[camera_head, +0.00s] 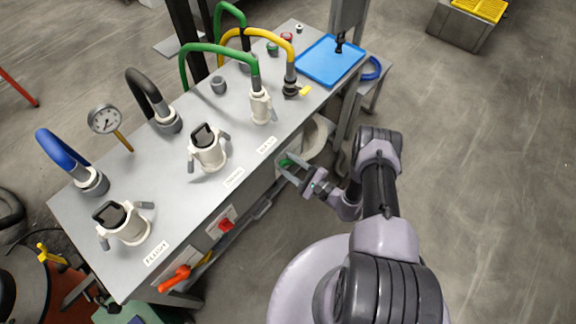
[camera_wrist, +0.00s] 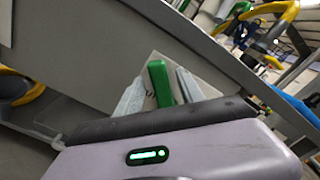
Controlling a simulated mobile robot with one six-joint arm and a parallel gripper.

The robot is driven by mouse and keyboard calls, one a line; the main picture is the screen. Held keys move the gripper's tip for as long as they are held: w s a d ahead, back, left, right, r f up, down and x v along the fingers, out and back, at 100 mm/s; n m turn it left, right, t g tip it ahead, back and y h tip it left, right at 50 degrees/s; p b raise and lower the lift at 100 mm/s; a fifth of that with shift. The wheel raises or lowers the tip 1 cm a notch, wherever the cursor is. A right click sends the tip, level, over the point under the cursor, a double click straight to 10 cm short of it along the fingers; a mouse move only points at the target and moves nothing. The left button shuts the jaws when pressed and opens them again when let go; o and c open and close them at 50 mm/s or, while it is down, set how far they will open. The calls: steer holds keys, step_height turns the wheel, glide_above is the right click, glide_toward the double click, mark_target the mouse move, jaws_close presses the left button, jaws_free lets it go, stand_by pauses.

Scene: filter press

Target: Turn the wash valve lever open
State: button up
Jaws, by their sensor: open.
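The green lever (camera_head: 284,162) is on the front face of the grey bench, below the far label (camera_head: 267,146), which seems to read WASH. My gripper (camera_head: 291,167) is open at this lever, with its fingers pointing at the bench front. In the wrist view, the green lever (camera_wrist: 160,84) stands between the two spread fingers (camera_wrist: 158,92), nearer the right finger. I cannot tell whether a finger touches it. The valve body behind the lever is hidden.
A red lever (camera_head: 226,225) and an orange lever (camera_head: 174,279) are on the same front face, nearer the left end. White hose couplings (camera_head: 208,150), a gauge (camera_head: 105,119) and a blue tray (camera_head: 331,59) are on top. The floor right of my arm is clear.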

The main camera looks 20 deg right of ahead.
steer(key=shift+w+a, duration=0.25)
jaws_close()
stand_by(1.4)
